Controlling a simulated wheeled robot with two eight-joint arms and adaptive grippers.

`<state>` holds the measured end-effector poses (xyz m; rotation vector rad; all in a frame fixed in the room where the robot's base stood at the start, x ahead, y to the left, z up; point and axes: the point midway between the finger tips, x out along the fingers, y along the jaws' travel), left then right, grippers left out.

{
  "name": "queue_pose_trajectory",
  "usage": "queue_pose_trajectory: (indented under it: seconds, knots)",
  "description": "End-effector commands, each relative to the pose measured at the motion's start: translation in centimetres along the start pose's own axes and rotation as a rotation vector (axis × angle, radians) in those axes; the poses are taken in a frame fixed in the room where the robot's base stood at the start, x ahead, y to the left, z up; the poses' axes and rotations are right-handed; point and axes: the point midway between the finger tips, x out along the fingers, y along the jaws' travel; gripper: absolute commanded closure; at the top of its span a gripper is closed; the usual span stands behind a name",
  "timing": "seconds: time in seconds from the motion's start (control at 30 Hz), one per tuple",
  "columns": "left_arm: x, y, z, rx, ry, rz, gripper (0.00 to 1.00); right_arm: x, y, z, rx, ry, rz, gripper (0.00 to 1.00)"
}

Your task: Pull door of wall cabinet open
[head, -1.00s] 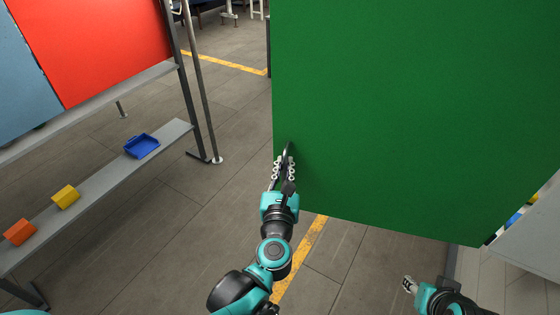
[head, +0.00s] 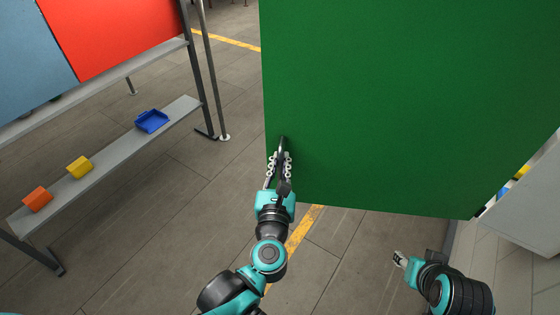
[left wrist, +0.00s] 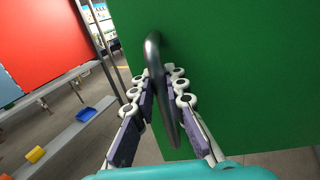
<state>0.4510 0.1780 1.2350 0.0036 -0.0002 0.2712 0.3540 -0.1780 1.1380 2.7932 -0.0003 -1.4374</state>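The green cabinet door (head: 390,100) fills the upper right of the head view and stands swung out from the pale cabinet body (head: 528,205). Its dark, curved bar handle (head: 282,145) is near the door's lower left corner. The handle also shows in the left wrist view (left wrist: 154,60). My left gripper (head: 279,160) has its fingers on both sides of the handle, closed around it. In the left wrist view its pads (left wrist: 158,98) flank the bar closely. My right gripper (head: 399,259) is low at the right, away from the door; its finger gap is too small to judge.
A grey rack at the left has red (head: 110,30) and blue panels and a shelf (head: 110,146). The shelf holds a blue tray (head: 151,121), a yellow bin (head: 79,167) and an orange bin (head: 38,199). Floor between rack and door is clear.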

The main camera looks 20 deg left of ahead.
Motion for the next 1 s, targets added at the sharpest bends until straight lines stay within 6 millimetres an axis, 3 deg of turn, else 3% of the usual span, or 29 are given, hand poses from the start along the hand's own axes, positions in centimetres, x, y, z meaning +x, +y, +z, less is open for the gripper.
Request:
queue_pose_trajectory:
  seconds: [0.03, 0.07, 0.57, 1.0]
  knots:
    - [0.0, 0.0, 0.0, 0.0, 0.0, 0.0, 0.73, 0.0, 0.0, 0.0, 0.0, 0.0, 0.0, 0.6]
    - [0.0, 0.0, 0.0, 0.0, 0.0, 0.0, 0.67, 0.0, 0.0, 0.0, 0.0, 0.0, 0.0, 0.6]
    - [0.0, 0.0, 0.8, -0.001, 0.001, 0.0, 0.67, 0.0, 0.0, 0.0, 0.0, 0.0, 0.0, 0.6]
    - [0.0, 0.0, 6.0, -0.001, 0.001, 0.0, 0.67, 0.0, 0.0, 0.0, 0.0, 0.0, 0.0, 0.6]
